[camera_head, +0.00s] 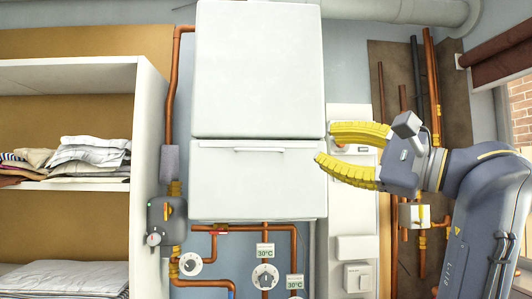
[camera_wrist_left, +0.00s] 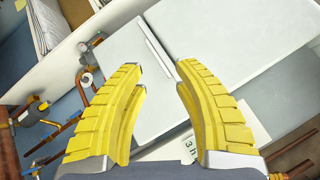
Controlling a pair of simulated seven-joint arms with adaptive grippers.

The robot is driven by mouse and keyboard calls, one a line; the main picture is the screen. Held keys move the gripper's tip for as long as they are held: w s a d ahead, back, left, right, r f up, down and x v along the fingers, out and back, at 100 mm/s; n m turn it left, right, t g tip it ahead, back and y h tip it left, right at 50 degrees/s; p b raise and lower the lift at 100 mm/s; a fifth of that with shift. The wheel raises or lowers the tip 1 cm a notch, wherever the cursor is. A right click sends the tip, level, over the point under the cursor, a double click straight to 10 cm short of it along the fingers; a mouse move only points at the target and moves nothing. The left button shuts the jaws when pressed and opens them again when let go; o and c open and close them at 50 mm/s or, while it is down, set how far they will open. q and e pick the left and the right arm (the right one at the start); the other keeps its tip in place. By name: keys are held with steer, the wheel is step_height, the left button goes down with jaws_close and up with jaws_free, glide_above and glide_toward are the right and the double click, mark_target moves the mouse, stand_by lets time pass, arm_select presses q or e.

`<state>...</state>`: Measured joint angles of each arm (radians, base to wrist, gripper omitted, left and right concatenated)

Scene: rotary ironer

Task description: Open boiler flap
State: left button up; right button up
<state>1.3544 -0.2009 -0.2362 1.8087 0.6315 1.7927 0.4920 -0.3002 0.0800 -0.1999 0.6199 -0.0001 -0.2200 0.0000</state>
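The boiler (camera_head: 258,70) is a white box on the wall. Its lower front flap (camera_head: 255,185) looks closed, with a slim white handle (camera_head: 259,150) along its top edge. My left gripper (camera_head: 324,146) is at the flap's upper right edge; its arm comes in from the right of the head view. Its yellow fingers are apart with nothing between them. In the left wrist view, the open fingers (camera_wrist_left: 160,68) point toward the flap (camera_wrist_left: 118,70), and the handle (camera_wrist_left: 157,46) lies beyond the fingertips. Contact with the boiler cannot be told. My right gripper is not in view.
Copper pipes with valves and dials (camera_head: 265,276) run below the boiler. A white shelf (camera_head: 150,150) with folded cloths stands left. A white panel (camera_head: 348,215) and more pipes (camera_head: 433,85) are right of the boiler. The space before the flap looks clear.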

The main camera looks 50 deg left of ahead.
arm_select(q)
steer(key=s+a+r+t+h, duration=0.3)
steer(key=a+t, duration=0.1)
steer(key=t+h, duration=0.2)
steer(key=t, duration=0.1)
glide_toward(261, 149)
steer(key=shift+m, duration=0.4)
steer(key=x, duration=1)
steer(key=shift+a, duration=0.3)
jaws_close()
